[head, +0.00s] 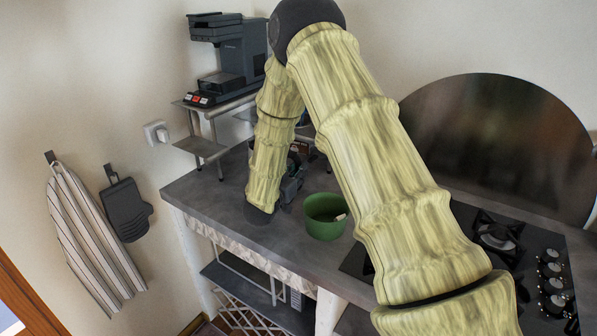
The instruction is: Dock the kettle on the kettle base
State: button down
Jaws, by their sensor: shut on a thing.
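My gripper (291,184) is low over the left part of the counter, partly hidden behind my forearm. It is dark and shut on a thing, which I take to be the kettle. A dark rounded piece, seemingly of the kettle (294,160), shows just beyond my forearm. Most of it is hidden, so I cannot tell its tilt or whether it touches the counter. I cannot make out the kettle base; my arm covers that part of the counter.
A coffee machine (226,62) stands on a metal rack (201,146) at the back left. A hob (500,238) is at the right. The counter's left front corner (190,189) is bare.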

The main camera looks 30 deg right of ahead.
jog(key=c, duration=1.6)
grip_release()
jog(key=shift+c, duration=0.2)
jog(key=shift+f, duration=0.2)
jog(key=v, duration=1.1)
jog(key=shift+r, duration=0.15)
